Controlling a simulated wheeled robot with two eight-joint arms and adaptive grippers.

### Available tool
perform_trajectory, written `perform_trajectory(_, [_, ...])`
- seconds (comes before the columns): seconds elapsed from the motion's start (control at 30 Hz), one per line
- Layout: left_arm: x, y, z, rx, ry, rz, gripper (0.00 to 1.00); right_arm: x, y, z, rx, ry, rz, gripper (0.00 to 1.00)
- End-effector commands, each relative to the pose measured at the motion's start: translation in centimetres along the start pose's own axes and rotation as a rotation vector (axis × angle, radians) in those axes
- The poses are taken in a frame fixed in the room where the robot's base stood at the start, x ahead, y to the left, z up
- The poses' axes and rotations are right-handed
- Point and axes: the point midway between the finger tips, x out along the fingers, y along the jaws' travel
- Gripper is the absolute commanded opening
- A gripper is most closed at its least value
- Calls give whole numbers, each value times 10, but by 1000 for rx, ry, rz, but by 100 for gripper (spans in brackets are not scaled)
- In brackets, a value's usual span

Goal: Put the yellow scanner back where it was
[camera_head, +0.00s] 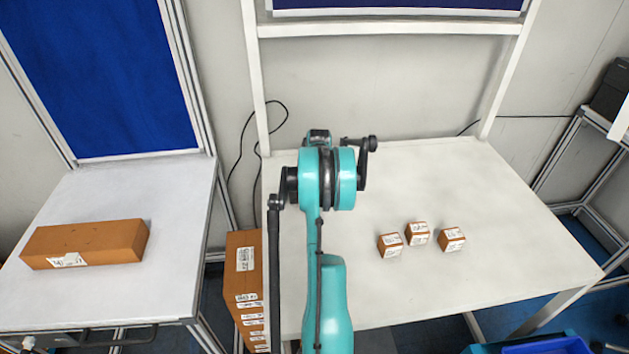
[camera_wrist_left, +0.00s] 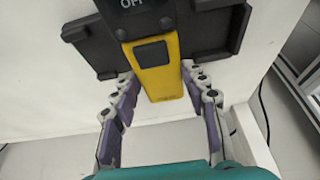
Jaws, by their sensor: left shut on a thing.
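In the left wrist view, the yellow scanner (camera_wrist_left: 157,68) lies between the fingers of my left gripper (camera_wrist_left: 158,74). The gripper is shut on it, with purple pads on either side of its yellow body. A dark part marked OFF sits at its upper end. A black holder (camera_wrist_left: 92,44) with raised edges lies around or under the scanner against a white surface; I cannot tell whether the scanner is seated in it. In the head view, my teal arm hides the scanner, holder and gripper. My right gripper is not in view.
Three small brown boxes (camera_head: 417,234) stand on the white table (camera_head: 480,180), right of my arm. A long brown box (camera_head: 86,243) lies on the left table (camera_head: 160,285). Stacked cartons (camera_head: 246,285) stand between the tables. The table's right side is clear.

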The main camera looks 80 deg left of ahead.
Motion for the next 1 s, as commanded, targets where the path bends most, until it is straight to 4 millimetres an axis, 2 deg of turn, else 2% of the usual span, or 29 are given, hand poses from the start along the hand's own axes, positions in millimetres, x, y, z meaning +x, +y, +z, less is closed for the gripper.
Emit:
perform_trajectory(0.03, [5,0,2,0,1,0,6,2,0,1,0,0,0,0])
perform_trajectory(0.37, [7,0,3,0,0,0,6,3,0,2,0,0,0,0])
perform_trajectory(0.4, [8,0,3,0,0,0,47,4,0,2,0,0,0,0])
perform_trajectory(0.47, [7,0,3,0,0,0,62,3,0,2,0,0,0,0])
perform_trajectory(0.5, [7,0,3,0,0,0,65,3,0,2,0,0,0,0])
perform_trajectory(0.83, [4,0,2,0,0,0,65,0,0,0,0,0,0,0])
perform_trajectory(1.0, [-20,0,2,0,0,0,65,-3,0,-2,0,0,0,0])
